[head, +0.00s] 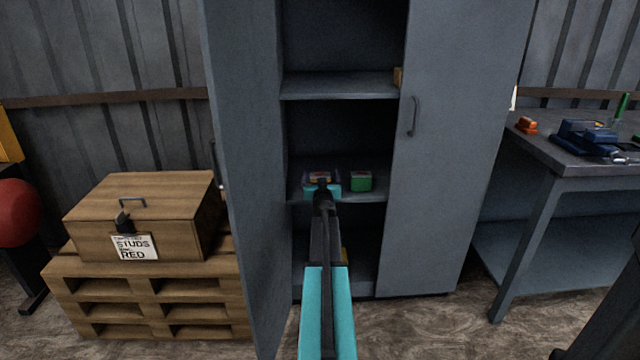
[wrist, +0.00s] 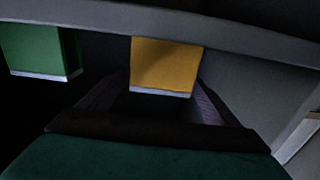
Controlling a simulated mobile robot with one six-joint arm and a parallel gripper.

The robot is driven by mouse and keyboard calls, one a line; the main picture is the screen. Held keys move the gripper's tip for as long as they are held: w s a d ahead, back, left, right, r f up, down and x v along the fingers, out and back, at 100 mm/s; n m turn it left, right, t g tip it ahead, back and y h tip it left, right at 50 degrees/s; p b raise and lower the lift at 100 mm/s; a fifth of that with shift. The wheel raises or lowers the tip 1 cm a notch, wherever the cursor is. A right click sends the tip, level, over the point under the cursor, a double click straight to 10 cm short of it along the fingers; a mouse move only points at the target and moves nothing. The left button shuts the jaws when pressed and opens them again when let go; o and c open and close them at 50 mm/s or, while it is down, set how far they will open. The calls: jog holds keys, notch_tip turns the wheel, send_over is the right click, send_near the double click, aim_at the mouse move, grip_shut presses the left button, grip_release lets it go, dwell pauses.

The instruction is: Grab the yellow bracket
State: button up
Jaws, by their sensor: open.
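My gripper (head: 321,184) reaches into the open grey cabinet at its middle shelf, and its jaws are open. In the wrist view, a yellow block-like thing with a pale edge (wrist: 166,66) shows between and beyond the two dark fingers (wrist: 158,102). I cannot tell whether it is the bracket or whether a finger touches it. In the head view, my gripper mostly hides what is behind it on that shelf. A green box (head: 361,182) stands just right of my gripper; a green block (wrist: 40,50) shows upper left in the wrist view.
A small orange-yellow thing (head: 398,77) sits at the upper shelf's right end. The cabinet's left door (head: 240,200) stands open, and the right door (head: 455,150) flanks the opening. A wooden box (head: 150,205) on pallets is left; a workbench (head: 560,150) with tools is right.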

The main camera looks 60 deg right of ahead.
aim_at(320, 174)
dwell(0.5)
jog(key=shift+r, duration=0.1)
jog(key=c, duration=1.7)
jog(key=shift+r, duration=0.1)
jog(key=shift+r+p, duration=2.85)
jog(key=shift+r, duration=2.05)
